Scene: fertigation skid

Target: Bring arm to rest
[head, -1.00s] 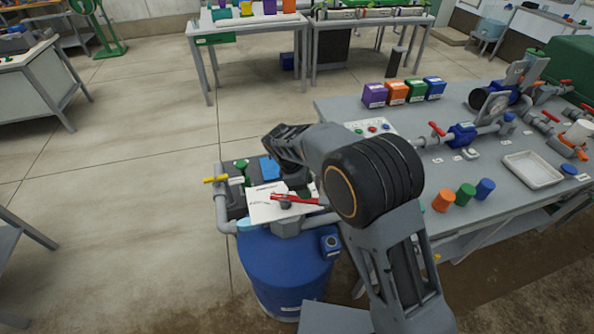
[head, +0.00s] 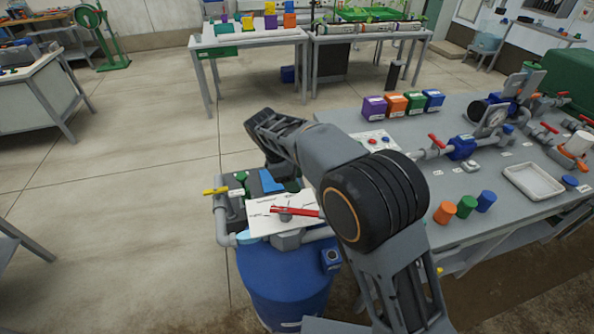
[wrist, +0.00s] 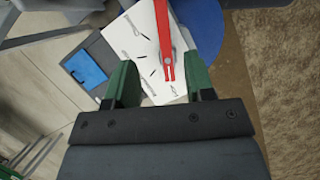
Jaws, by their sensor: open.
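My gripper (wrist: 162,88) shows in the wrist view with its two green fingers apart and nothing held between them. It points down above a white sheet with small drawings (wrist: 150,72) and a red-handled tool (wrist: 164,40) lying on it. In the head view my arm reaches up and left over the blue drum (head: 285,275), and the gripper's fingers are hidden behind the arm. The white sheet (head: 262,222) and the red tool (head: 296,211) lie on top of the drum's fittings.
The grey bench (head: 410,180) at right carries orange, green and blue caps (head: 467,206), a white tray (head: 533,181), red-handled valves (head: 436,142) and coloured boxes (head: 397,105). A yellow-handled valve (head: 215,191) stands left of the sheet. The floor at left (head: 130,210) is open.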

